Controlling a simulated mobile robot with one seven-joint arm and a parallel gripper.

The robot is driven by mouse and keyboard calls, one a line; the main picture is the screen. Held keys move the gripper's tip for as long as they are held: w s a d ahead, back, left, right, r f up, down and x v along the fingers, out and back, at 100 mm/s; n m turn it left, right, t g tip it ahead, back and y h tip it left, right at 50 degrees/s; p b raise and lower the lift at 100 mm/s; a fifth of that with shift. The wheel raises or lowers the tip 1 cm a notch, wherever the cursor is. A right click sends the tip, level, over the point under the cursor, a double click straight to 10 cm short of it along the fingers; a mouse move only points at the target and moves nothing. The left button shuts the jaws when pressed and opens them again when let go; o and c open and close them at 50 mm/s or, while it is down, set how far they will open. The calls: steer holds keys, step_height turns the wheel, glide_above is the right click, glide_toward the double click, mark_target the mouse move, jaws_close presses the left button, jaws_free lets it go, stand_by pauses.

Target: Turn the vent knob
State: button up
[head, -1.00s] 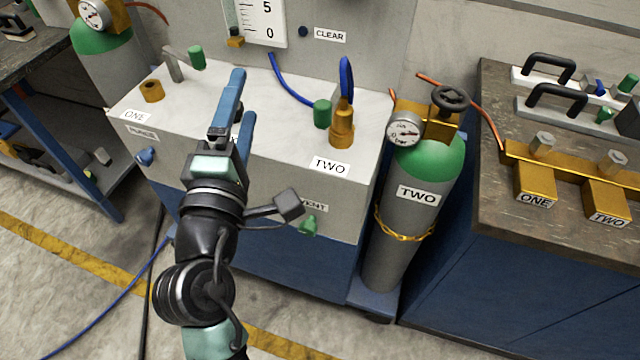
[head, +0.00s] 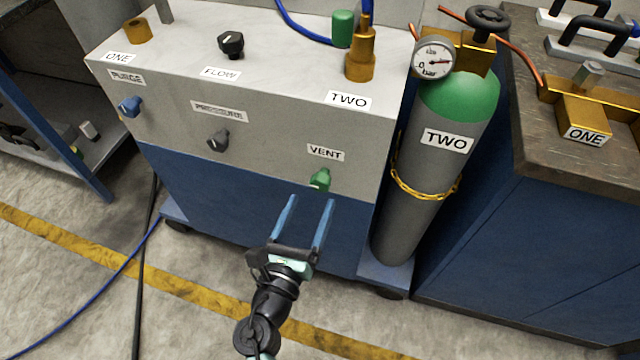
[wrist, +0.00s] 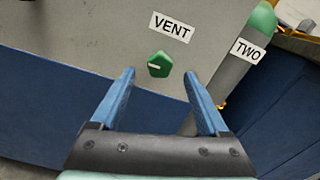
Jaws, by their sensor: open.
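The green vent knob (head: 320,180) sits on the front panel of the grey-and-blue cabinet, below the VENT label (head: 326,153). In the wrist view the knob (wrist: 159,64) shows a white pointer line aimed to the left. My gripper (head: 310,200) is open and empty, its two blue fingers apart and pointing at the panel. In the wrist view the gripper (wrist: 160,80) has the knob between and just beyond its fingertips. The knob appears untouched.
The blue purge knob (head: 130,106) and dark pressure knob (head: 218,140) are left on the same panel. A grey cylinder marked TWO (head: 432,175) stands close on the right, with a yellow chain (head: 405,185). A workbench (head: 540,170) lies beyond it.

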mark_target(318, 186)
steer(key=x, duration=0.6)
steer(key=shift+w+b, duration=0.1)
steer(key=shift+b, duration=0.3)
steer(key=shift+c, duration=0.2)
jaws_close()
